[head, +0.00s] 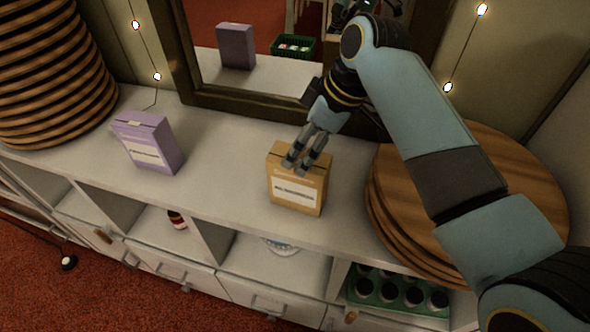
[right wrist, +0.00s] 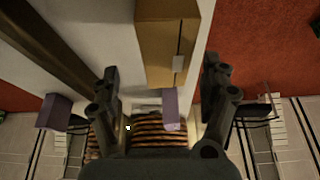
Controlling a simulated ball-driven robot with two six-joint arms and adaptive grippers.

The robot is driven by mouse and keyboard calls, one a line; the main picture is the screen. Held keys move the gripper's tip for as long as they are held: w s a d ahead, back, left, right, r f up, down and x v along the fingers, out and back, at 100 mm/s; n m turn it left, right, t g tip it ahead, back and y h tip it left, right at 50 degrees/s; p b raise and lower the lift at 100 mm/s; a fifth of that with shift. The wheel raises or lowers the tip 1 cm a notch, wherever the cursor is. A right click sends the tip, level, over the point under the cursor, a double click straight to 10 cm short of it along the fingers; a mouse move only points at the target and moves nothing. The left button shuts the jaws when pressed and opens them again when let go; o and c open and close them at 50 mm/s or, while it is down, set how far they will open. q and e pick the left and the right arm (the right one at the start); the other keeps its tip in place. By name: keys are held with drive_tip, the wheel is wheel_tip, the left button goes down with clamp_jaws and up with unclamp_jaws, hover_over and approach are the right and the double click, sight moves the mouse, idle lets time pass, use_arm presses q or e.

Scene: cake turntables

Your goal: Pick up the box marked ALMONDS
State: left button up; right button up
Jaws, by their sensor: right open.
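A tan box (head: 287,179) with a white label stands upright on the white counter in the head view. A purple box (head: 148,142), also with a white label, stands farther left. The lettering is too small to read, so I cannot tell which is marked ALMONDS. My right gripper (head: 298,164) is open, its fingers over the upper part of the tan box in the picture. In the right wrist view the tan box (right wrist: 160,45) shows beyond and between the spread fingers of the gripper (right wrist: 159,85), with nothing gripped. My left gripper is not in view.
Round wooden boards (head: 400,215) are stacked close to the right of the tan box. A taller stack (head: 50,75) stands at the far left. A framed mirror (head: 190,75) backs the counter (head: 222,160), which is clear between the boxes. A green crate (head: 400,311) with dark-topped items sits below.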

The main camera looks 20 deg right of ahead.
sight(292, 171)
drive_tip(key=x, duration=0.2)
drive_tip(key=shift+s+a+f, duration=0.1)
drive_tip(key=shift+a+f, duration=0.05)
drive_tip(key=shift+f, duration=0.25)
drive_tip(key=x, duration=0.4)
drive_tip(key=shift+s+a+f, duration=0.2)
drive_tip(key=shift+f, duration=0.15)
drive_tip(key=shift+w+f, duration=0.15)
drive_tip(key=shift+f, duration=0.15)
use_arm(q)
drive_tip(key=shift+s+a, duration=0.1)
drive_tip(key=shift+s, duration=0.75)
use_arm(e)
drive_tip(key=c, duration=1.5)
